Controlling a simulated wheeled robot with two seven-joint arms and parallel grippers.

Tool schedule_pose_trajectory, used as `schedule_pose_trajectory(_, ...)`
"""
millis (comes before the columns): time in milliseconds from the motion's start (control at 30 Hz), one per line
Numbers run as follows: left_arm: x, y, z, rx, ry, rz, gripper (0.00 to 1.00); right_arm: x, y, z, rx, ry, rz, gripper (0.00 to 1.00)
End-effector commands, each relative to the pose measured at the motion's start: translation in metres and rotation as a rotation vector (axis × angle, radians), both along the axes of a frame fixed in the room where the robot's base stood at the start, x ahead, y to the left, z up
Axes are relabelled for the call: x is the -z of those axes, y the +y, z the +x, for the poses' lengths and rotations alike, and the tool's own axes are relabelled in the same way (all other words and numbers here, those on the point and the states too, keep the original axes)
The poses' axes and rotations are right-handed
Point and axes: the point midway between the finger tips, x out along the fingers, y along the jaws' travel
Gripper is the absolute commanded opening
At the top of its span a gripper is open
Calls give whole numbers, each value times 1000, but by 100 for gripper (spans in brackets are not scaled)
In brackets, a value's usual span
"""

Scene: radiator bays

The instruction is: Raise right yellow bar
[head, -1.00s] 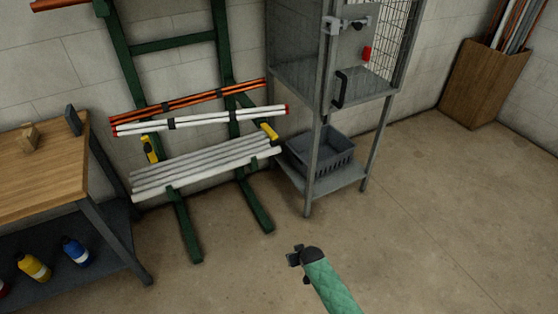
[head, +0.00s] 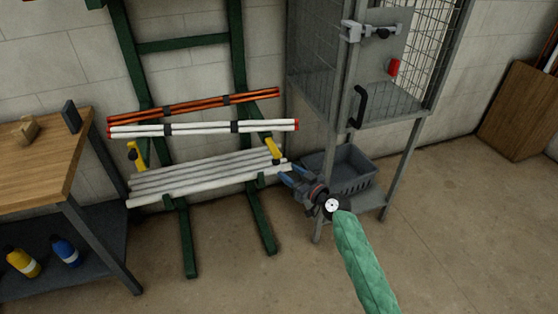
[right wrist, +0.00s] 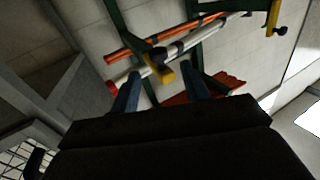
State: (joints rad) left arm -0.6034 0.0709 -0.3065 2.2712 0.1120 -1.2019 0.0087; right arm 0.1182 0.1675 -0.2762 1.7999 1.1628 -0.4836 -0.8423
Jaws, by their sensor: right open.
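The right yellow bar (head: 272,149) is a short yellow piece on the right green post of the rack, tilted, its lower end by the grey-white tubes. It also shows in the right wrist view (right wrist: 163,74), ahead of and between my fingers. My right gripper (head: 286,174) is open, with blue fingers, just below and right of the bar near the tube ends. The fingers (right wrist: 158,92) look empty and apart from the bar, though the exact gap is unclear. The left yellow bar (head: 137,155) is on the left post. My left gripper is not in view.
Orange tubes (head: 195,104) and white red-capped tubes (head: 205,128) lie above the grey-white tubes (head: 205,182). A metal cage cabinet (head: 372,160) with a grey basket (head: 350,172) stands close right of my gripper. A wooden bench (head: 40,165) is at left.

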Motion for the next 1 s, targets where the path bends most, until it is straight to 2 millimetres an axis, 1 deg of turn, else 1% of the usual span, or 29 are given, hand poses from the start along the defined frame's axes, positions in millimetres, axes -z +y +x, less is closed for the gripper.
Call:
schedule_pose_trajectory(133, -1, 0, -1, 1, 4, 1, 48, 0, 0, 2, 3, -36, -41, 46)
schedule_pose_trajectory(233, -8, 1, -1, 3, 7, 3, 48, -2, 4, 7, 3, -41, -46, 46)
schedule_pose_trajectory(567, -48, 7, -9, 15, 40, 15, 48, -2, 34, 41, 3, -39, -44, 46)
schedule_pose_trajectory(733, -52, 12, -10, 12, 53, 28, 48, -1, 45, 55, 3, -39, -46, 46)
schedule_pose_trajectory(1000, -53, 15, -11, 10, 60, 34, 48, 1, 50, 60, 3, -38, -46, 46)
